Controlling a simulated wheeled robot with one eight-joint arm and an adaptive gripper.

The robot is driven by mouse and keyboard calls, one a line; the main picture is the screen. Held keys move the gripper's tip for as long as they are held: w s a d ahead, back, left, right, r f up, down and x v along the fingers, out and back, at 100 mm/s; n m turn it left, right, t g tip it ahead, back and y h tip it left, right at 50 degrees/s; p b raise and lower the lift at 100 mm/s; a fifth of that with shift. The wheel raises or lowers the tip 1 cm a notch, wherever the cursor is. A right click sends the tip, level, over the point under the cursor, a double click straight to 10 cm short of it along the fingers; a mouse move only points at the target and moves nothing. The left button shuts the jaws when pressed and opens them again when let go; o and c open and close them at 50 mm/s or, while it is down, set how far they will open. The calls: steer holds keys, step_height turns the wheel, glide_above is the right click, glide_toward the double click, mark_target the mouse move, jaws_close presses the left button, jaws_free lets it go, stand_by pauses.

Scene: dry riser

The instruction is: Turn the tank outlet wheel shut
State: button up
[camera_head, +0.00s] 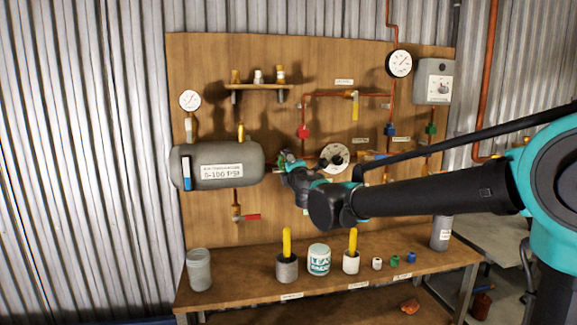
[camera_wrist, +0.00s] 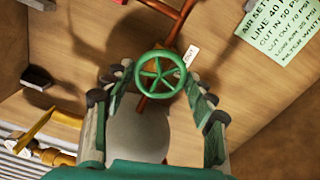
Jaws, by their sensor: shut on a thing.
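The tank outlet wheel is a green five-spoked handwheel (camera_wrist: 159,75), seen nearly face-on in the wrist view. It sits on a copper pipe at the right end of the grey tank (camera_head: 217,163). The tank's rounded end (camera_wrist: 137,135) shows behind my fingers in the wrist view. My gripper (camera_head: 283,160) is at the wheel, with one finger on each side, and is shut on it. In the head view the gripper hides most of the wheel, and how far the wheel is turned cannot be told.
A red-handled valve (camera_head: 245,217) hangs below the tank. A round dial (camera_head: 334,157) is just right of my gripper. A shelf (camera_head: 258,87) is above. Cups and small fittings stand on the bench (camera_head: 240,284). A green notice (camera_wrist: 281,28) shows at upper right.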

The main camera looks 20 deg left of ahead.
steer(key=shift+m, duration=15.9)
steer(key=o, duration=1.1)
steer(key=shift+o, duration=0.2)
steer(key=shift+s+d, duration=0.1)
steer(key=v, duration=1.1)
steer(key=shift+s+d, duration=0.15)
steer(key=shift+s, duration=0.2)
